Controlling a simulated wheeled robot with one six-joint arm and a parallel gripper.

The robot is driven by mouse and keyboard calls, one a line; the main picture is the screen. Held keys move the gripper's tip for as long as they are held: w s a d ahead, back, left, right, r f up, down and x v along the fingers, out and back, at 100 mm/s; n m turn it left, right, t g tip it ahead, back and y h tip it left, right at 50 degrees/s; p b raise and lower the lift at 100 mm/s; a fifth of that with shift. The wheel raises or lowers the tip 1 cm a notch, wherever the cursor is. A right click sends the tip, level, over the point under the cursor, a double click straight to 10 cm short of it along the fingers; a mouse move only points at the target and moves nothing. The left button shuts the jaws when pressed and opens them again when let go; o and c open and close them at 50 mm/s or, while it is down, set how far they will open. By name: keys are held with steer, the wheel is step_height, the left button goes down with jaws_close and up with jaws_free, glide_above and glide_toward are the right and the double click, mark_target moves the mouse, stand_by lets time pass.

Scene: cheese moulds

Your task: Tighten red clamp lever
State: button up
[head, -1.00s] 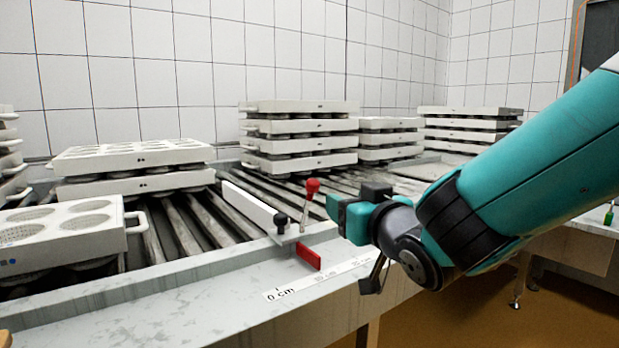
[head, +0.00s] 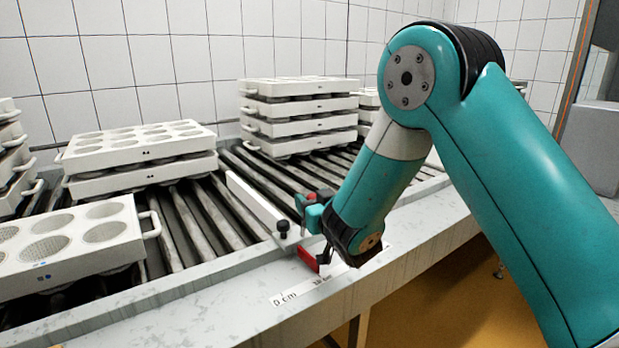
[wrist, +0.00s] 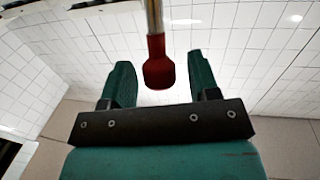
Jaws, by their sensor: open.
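The red clamp lever's knob (wrist: 159,68) on its metal rod shows in the wrist view, in the gap between the two teal fingers of my gripper (wrist: 160,82). The fingers stand apart on either side of it, and no contact shows. In the head view only a bit of the red knob (head: 311,197) shows beside my gripper (head: 306,210), which hides most of the lever. A small black knob (head: 283,227) stands to the left, at the near end of a white guide bar (head: 255,203). A red block (head: 307,259) sits below, on the bench edge.
Stacked white cheese moulds (head: 300,115) stand at the back, with more mould trays (head: 70,245) at the left.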

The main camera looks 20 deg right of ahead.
steer(key=shift+w+a+r+p, duration=0.1)
steer(key=shift+w+r+p, duration=0.15)
steer(key=shift+w+p, duration=0.5)
steer(key=shift+w+f, duration=0.2)
steer(key=shift+w, duration=0.2)
steer(key=shift+f, duration=0.1)
jaws_close()
